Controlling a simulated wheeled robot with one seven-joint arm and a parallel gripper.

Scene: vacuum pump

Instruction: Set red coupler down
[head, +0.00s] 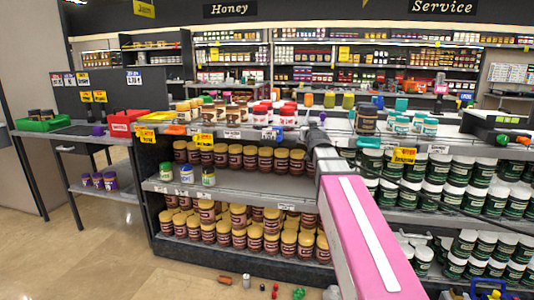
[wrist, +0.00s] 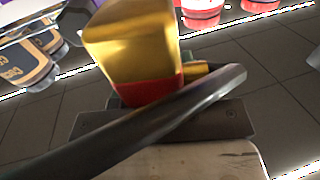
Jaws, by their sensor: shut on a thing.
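My gripper (head: 317,136) is at the end of my pink arm, over the middle shelf unit's top in the head view. It is shut. In the wrist view a red piece (wrist: 150,93), which I take for the red coupler, shows in front of the dark gripper plate (wrist: 90,125). A shiny gold block (wrist: 135,45) adjoins it. A dark bar (wrist: 150,112) crosses in front and hides part of the red piece and the jaws. In the head view I cannot make out the held piece.
The shelf top (head: 250,131) carries many jars and small coloured parts. Red-lidded jars (head: 262,113) stand just left of my gripper. A red bin (head: 120,122) and a green bin (head: 43,123) sit at the left. Small parts (head: 298,293) lie on the floor.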

